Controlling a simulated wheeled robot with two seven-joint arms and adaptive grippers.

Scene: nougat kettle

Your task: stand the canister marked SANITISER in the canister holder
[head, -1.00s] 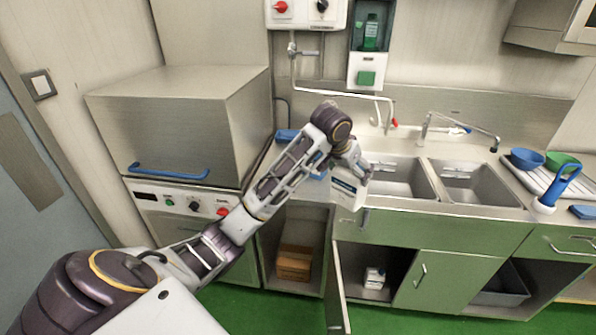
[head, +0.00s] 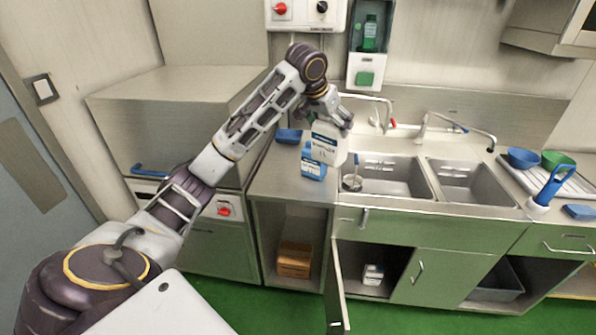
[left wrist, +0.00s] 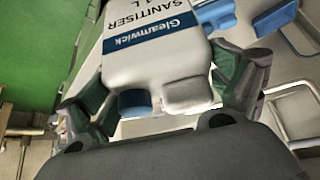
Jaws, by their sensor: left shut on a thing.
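The white canister marked SANITISER (head: 328,148) has a white and blue label. My left gripper (head: 332,118) is shut on its top and holds it up over the counter, left of the sinks. In the left wrist view the canister (left wrist: 155,60) sits between the fingers of the gripper (left wrist: 170,95), its blue cap towards the palm. A wall-mounted box (head: 353,40) holding a green bottle (head: 371,32) is behind and above; I cannot tell whether it is the canister holder. My right gripper is not in view.
A blue item (head: 289,136) lies farther back. A cupboard door (head: 337,290) hangs open below.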

